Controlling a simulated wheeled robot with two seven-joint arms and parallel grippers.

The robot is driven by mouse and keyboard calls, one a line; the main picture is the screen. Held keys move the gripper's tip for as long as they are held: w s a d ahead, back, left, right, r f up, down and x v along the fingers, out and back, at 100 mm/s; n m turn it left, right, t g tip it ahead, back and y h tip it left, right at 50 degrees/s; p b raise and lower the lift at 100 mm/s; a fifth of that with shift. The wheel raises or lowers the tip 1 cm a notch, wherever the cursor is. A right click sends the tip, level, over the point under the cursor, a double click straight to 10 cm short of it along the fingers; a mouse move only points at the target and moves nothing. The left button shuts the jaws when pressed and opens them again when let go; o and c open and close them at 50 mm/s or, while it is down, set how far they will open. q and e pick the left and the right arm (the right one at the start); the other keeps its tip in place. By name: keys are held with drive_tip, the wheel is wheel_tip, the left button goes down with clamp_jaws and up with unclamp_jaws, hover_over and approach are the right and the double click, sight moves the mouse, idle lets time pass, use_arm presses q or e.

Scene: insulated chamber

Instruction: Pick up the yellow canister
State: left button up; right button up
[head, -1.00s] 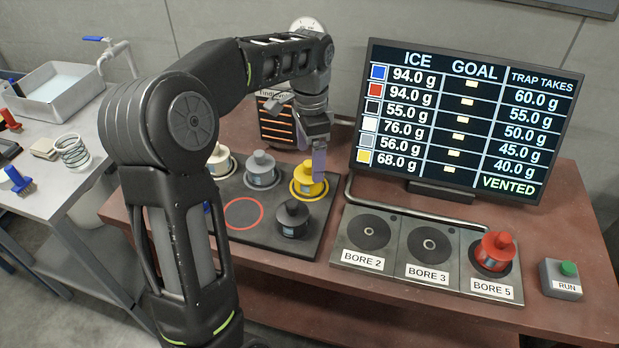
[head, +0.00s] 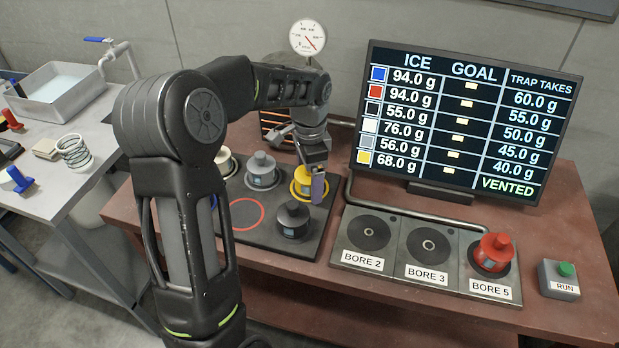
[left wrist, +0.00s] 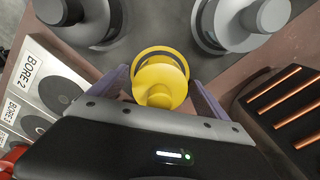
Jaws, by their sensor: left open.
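The yellow canister (head: 301,184) stands upright on the dark tray (head: 318,232), at its back right corner. My left gripper (head: 317,188) is lowered beside it and partly covers it in the head view. In the left wrist view the yellow canister (left wrist: 160,79) sits between the two purple fingers of my open left gripper (left wrist: 161,88), with the fingers on either side. Whether the fingers touch it I cannot tell. My right gripper is not in view.
A black canister (head: 294,221), a grey canister (head: 262,170) and a partly hidden white canister (head: 223,163) stand on the tray. A red canister (head: 493,253) sits in Bore 5. Bore 2 (head: 368,232) and Bore 3 (head: 428,244) are empty. The screen (head: 459,120) stands behind.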

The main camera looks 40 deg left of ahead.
use_arm(q)
drive_tip(key=shift+c, duration=0.2)
idle(0.3)
drive_tip(key=c, duration=1.5)
